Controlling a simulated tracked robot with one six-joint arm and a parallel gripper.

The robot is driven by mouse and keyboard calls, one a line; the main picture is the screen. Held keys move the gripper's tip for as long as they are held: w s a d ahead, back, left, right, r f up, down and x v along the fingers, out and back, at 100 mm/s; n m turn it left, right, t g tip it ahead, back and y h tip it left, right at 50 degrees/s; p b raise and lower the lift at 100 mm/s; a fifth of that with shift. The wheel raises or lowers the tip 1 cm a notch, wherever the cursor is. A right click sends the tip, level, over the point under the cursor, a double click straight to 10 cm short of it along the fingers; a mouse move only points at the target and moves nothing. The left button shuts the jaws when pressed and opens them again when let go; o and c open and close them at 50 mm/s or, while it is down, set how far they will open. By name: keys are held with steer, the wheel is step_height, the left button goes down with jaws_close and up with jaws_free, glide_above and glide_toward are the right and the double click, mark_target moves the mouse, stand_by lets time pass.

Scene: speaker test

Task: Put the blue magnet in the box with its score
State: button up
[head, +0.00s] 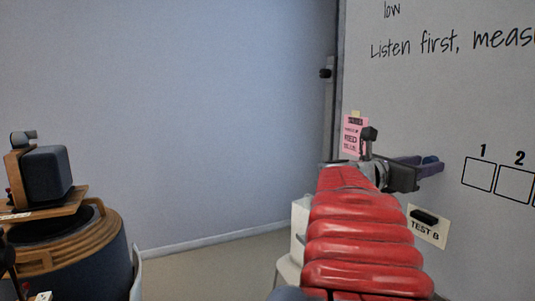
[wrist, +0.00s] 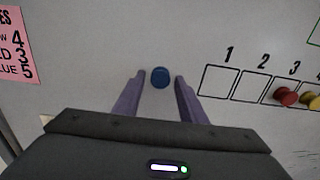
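The blue magnet (wrist: 160,77) is a round disc on the whiteboard (wrist: 110,45), left of the row of numbered boxes. My gripper (head: 432,163) is open at the board, and its two purple fingers stand on either side of the magnet with a gap at each side. The magnet is not seen in the head view. A pink note (wrist: 17,45), partly cut off, reads 4, 3 and 5 down its right side; the bottom line ends in "LUE 5". Box 1 (wrist: 204,92) and box 2 (wrist: 238,98) are empty. Box 5 is not in view.
A red magnet (wrist: 286,96) is in box 3 and a yellow magnet (wrist: 312,101) is at box 4, partly cut off. A "TEST B" card (head: 427,231) with a black marker-like piece is low on the board. A speaker (head: 47,172) stands at the left.

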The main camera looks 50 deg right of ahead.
steer(key=shift+s+d+r, duration=0.1)
steer(key=c, duration=0.8)
stand_by(0.5)
